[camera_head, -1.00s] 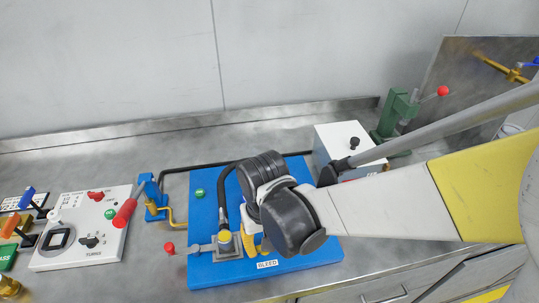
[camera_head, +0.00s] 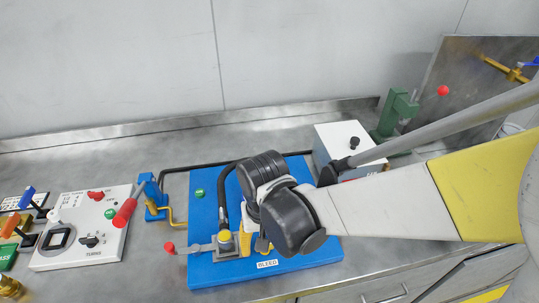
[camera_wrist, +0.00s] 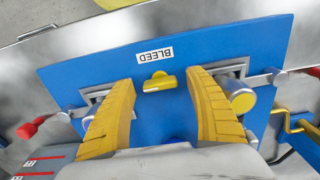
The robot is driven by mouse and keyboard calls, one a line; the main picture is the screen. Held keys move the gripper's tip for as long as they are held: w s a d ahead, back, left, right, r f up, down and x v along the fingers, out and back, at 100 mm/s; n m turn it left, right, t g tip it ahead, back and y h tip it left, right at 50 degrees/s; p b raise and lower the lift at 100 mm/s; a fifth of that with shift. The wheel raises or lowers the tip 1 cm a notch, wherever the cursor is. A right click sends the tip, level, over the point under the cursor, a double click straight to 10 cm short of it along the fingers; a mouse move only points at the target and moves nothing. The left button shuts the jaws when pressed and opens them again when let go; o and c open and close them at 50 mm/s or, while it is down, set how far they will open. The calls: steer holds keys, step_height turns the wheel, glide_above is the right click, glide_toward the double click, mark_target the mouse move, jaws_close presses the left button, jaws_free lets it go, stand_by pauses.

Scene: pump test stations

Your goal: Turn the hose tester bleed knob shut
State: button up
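The bleed knob (camera_wrist: 159,82) is a small yellow knob with a raised grip bar on a blue board (camera_wrist: 215,50). In the wrist view it sits just below the white BLEED label (camera_wrist: 154,54), its bar lying roughly along the label. My gripper (camera_wrist: 160,79) is open, its two ridged yellow fingers on either side of the knob with a gap on each side. Neither finger visibly touches it; the height above the board is hard to tell. In the head view my wrist hides the knob, and part of a yellow finger shows beside the BLEED label (camera_head: 268,264).
Hose clamps with metal levers flank the fingers; one has a yellow-capped fitting (camera_head: 224,236) and a red ball handle (camera_head: 169,247). A black hose (camera_head: 222,190) arches over the board. A white box (camera_head: 345,140) stands behind right, a white control panel (camera_head: 82,230) left.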

steer(key=shift+r, duration=0.1)
step_height(320, 180, up, 12)
stand_by(0.5)
stand_by(0.4)
